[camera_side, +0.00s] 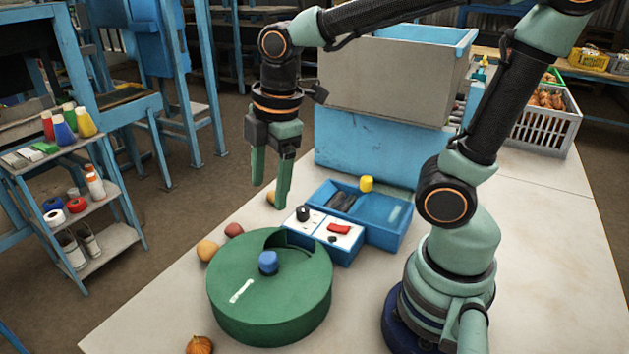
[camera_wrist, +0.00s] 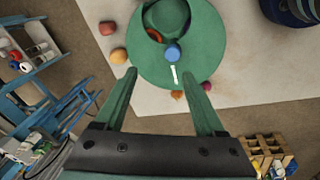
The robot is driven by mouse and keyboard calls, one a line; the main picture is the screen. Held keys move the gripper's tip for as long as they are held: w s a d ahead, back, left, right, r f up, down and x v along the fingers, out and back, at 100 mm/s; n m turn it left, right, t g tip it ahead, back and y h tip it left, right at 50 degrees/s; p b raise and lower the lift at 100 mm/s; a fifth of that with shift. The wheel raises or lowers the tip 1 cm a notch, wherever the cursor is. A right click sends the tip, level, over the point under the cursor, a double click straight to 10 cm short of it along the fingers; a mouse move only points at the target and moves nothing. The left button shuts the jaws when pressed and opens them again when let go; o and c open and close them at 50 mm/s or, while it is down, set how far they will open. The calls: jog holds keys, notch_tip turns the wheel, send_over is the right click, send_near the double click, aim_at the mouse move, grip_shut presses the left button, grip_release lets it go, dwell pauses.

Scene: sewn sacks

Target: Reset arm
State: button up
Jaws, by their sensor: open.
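My gripper (camera_side: 270,190) hangs from the raised arm above the table, fingers pointing down. It is open and empty, with a gap between its two fingers in the wrist view (camera_wrist: 166,84). A round green drum (camera_side: 262,310) with a blue knob (camera_side: 268,262) stands on the table below and in front of it. In the wrist view the green drum (camera_wrist: 140,65) lies beyond the fingertips, with an opening in its top. No sack is clearly visible.
Small round vegetables (camera_side: 207,250) lie around the drum. A blue tray (camera_side: 385,236) and a control box with a red switch (camera_side: 339,229) sit behind it. A large grey bin (camera_side: 390,85) stands at the back. The table's left edge is near; its right side (camera_side: 545,250) is clear.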

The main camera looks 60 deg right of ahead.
jog(key=d+r+m+t, duration=0.1)
jog(key=m, duration=0.3)
jog(key=d+r+m+t, duration=0.1)
jog(key=d+m, duration=0.1)
jog(key=m, duration=0.3)
jog(key=s+d+r+m+t, duration=0.1)
jog(key=m, duration=0.3)
jog(key=shift+d+m+t, duration=0.25)
jog(key=shift+m+t, duration=0.05)
jog(key=shift+t, duration=0.1)
